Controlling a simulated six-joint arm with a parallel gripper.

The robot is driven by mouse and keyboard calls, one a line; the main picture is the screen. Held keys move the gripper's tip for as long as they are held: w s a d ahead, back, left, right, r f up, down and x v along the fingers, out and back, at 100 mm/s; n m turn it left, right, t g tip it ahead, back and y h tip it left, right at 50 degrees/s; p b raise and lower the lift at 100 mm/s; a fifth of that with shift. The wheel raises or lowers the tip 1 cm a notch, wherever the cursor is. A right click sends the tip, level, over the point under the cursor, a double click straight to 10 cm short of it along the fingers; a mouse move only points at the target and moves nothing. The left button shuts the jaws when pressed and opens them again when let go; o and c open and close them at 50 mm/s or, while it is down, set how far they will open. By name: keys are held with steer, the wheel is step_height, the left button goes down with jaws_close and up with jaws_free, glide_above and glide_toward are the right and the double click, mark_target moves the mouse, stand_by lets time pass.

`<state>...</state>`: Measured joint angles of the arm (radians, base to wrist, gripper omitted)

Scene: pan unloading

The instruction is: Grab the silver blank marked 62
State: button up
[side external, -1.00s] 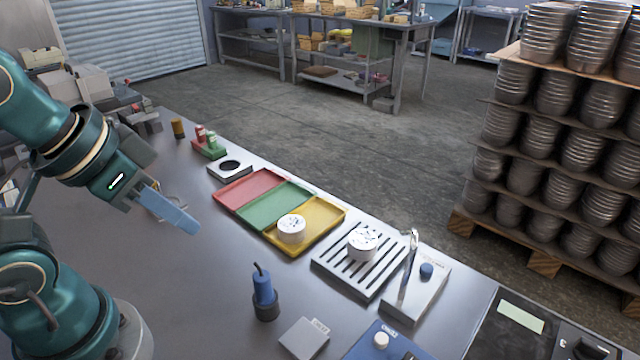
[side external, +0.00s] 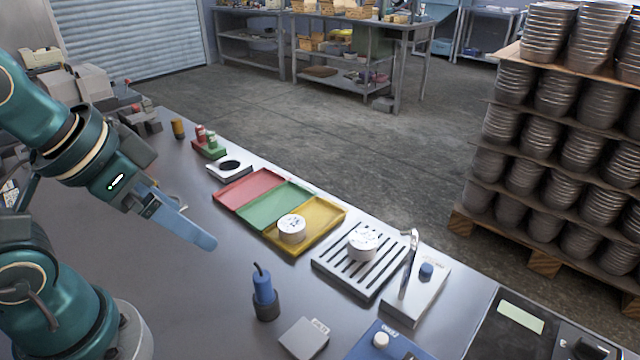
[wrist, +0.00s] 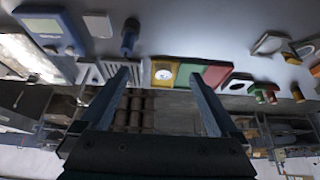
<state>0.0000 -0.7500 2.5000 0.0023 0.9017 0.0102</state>
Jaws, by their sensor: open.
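Two pale silver round blanks show in the side view. One blank (side external: 292,228) sits in the yellow tray (side external: 322,232); the other blank (side external: 362,242) sits on the slotted rack (side external: 340,277). Both have dark marks on top, too small to read, so I cannot tell which is 62. My gripper (side external: 207,241) is open and empty, above the table to the left of the trays, apart from both blanks. In the wrist view the tray blank (wrist: 163,74) shows between my fingers (wrist: 157,78); my left finger partly covers the rack, and I cannot make out its blank.
A blue-and-dark tool (side external: 265,296) stands upright in front. A fixture with a tall lever (side external: 410,262) is right of the rack. The table left of the trays is clear.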

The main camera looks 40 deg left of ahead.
steer(key=w+a+m+y, duration=0.6)
steer(key=a+m+y, duration=0.1)
steer(key=a+m, duration=0.35)
steer(key=m+t+h, duration=0.3)
steer(key=m+t, duration=0.5)
steer(key=m, duration=1.3)
glide_above(356, 247)
steer(key=s+a, duration=0.1)
steer(key=a, duration=0.2)
steer(key=f, duration=0.8)
steer(key=shift+s+a, duration=0.1)
steer(key=shift+s, duration=0.1)
steer(key=d+f, duration=0.1)
steer(key=s+d+f+m+h, duration=0.1)
steer(key=f, duration=0.1)
steer(key=s+d+f+m+h, duration=0.1)
steer(key=d, duration=0.1)
steer(key=shift+s+f+m, duration=0.1)
steer(key=shift+f+m, duration=0.15)
steer(key=shift+f, duration=0.1)
steer(key=shift+x, duration=2.45)
steer(key=shift+a, duration=0.1)
jaws_close()
